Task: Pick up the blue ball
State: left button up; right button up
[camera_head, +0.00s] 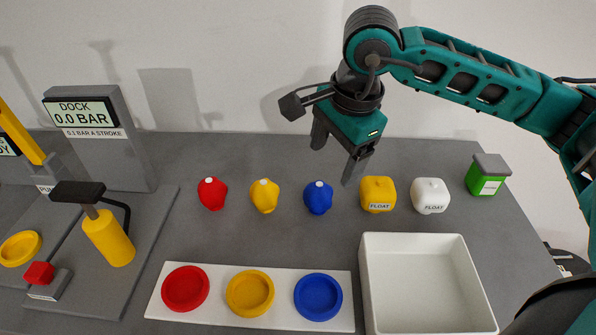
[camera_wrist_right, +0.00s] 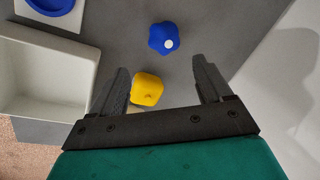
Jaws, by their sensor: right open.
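The blue ball (camera_head: 318,197) is lumpy with a small white spot on top. It sits on the grey bench top, between the yellow ball (camera_head: 264,196) and the yellow float (camera_head: 378,194). My right gripper (camera_head: 333,160) is open and empty, above and behind the blue ball in the head view. In the right wrist view the blue ball (camera_wrist_right: 163,38) lies beyond the open fingertips (camera_wrist_right: 158,75), roughly centred between them. The yellow float (camera_wrist_right: 147,88) shows between the fingers, nearer the palm. My left gripper is not in view.
A red ball (camera_head: 212,193) stands left, a white float (camera_head: 430,195) and a green container (camera_head: 488,175) right. In front are a white tray (camera_head: 366,290) and a white plate (camera_head: 212,312) with red, yellow and blue dishes. A pump dock (camera_head: 105,140) stands left.

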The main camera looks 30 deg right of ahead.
aim_at(320, 194)
jog(key=x, duration=0.6)
jog(key=shift+w+f+b, duration=0.3)
jog(key=shift+w+b, duration=0.1)
jog(key=shift+w, duration=0.05)
jog(key=shift+x, duration=3.15)
jog(key=shift+d, duration=0.15)
jog(key=c, duration=0.7)
